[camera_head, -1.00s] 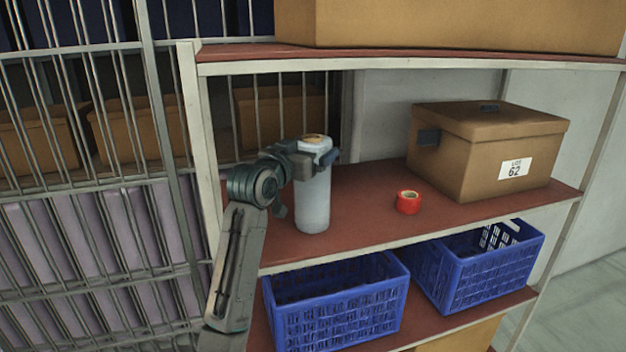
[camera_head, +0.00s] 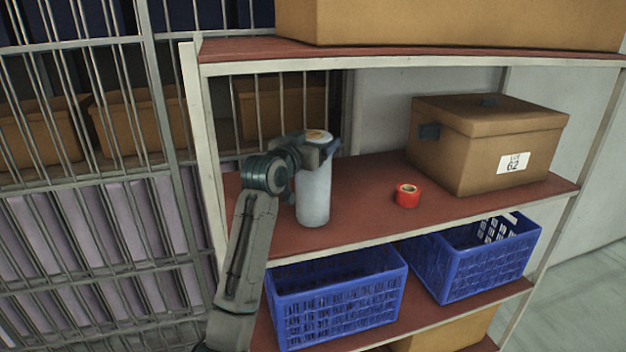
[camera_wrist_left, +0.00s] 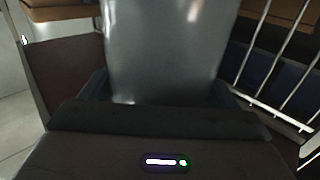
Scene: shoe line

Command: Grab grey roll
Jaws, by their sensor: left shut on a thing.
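The grey roll (camera_head: 314,198) stands upright on the red middle shelf, near its left end, with a brown core at its top. My left gripper (camera_head: 318,150) is shut around the upper part of the roll. In the left wrist view the roll (camera_wrist_left: 165,50) fills the space between the fingers (camera_wrist_left: 160,105). I cannot tell whether the roll's base touches the shelf or is slightly above it. My right gripper is not in view.
A red tape roll (camera_head: 407,195) lies on the middle shelf (camera_head: 365,212) to the right. A lidded cardboard box (camera_head: 480,150) stands behind it. Blue crates (camera_head: 335,305) (camera_head: 480,262) sit on the shelf below. The upper shelf (camera_head: 420,58) is overhead, and a barred rack (camera_head: 170,150) stands left.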

